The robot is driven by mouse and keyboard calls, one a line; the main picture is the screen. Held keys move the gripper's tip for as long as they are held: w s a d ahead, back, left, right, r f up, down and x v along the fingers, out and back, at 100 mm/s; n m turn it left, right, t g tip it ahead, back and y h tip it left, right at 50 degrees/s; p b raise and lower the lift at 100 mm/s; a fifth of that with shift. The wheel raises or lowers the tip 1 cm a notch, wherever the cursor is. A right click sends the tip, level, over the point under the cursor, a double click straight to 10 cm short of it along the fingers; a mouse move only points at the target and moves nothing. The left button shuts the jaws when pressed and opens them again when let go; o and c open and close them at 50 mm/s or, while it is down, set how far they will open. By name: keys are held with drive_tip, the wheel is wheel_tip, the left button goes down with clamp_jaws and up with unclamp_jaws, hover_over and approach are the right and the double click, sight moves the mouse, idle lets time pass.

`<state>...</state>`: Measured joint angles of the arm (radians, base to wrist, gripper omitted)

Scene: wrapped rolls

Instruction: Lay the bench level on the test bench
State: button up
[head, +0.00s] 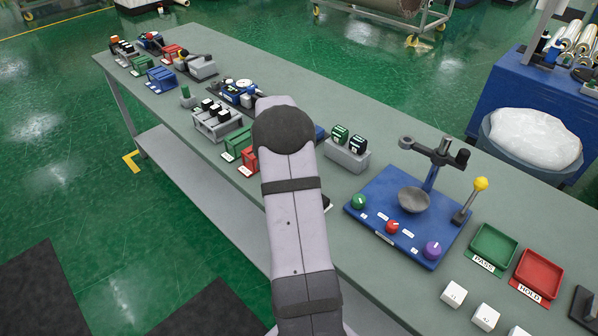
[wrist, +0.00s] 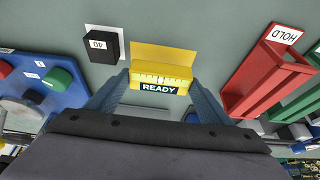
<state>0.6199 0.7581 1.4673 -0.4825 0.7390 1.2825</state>
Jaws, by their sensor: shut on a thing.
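The bench level is a yellow block (wrist: 160,70) with a white ruled scale and a black READY label in the wrist view. My gripper (wrist: 160,82) is shut on it, one blue-grey finger at each side. A brighter yellow area (wrist: 165,50) shows just beyond it; I cannot tell if that is a separate patch or whether the block touches the surface. The test bench is the long grey-green table (head: 300,90), also seen in the wrist view (wrist: 225,40). In the head view my arm covers the middle of the bench, and the gripper and level are hidden.
In the wrist view a black block marked 40 (wrist: 97,43) stands left of the level, a blue board with knobs (wrist: 35,60) farther left, and a red HOLD tray (wrist: 262,80) to the right. White blocks (head: 454,294) stand near the bench's front edge in the head view.

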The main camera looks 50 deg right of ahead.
drive_tip(key=shift+f, duration=0.1)
idle(0.3)
drive_tip(key=shift+f+b, duration=1.3)
drive_tip(key=o, duration=1.3)
drive_tip(key=shift+o, duration=0.2)
drive_tip(key=shift+r, duration=0.1)
drive_tip(key=b+v, duration=0.2)
drive_tip(key=v, duration=0.5)
drive_tip(key=shift+a+r, duration=0.1)
drive_tip(key=shift+a, duration=0.05)
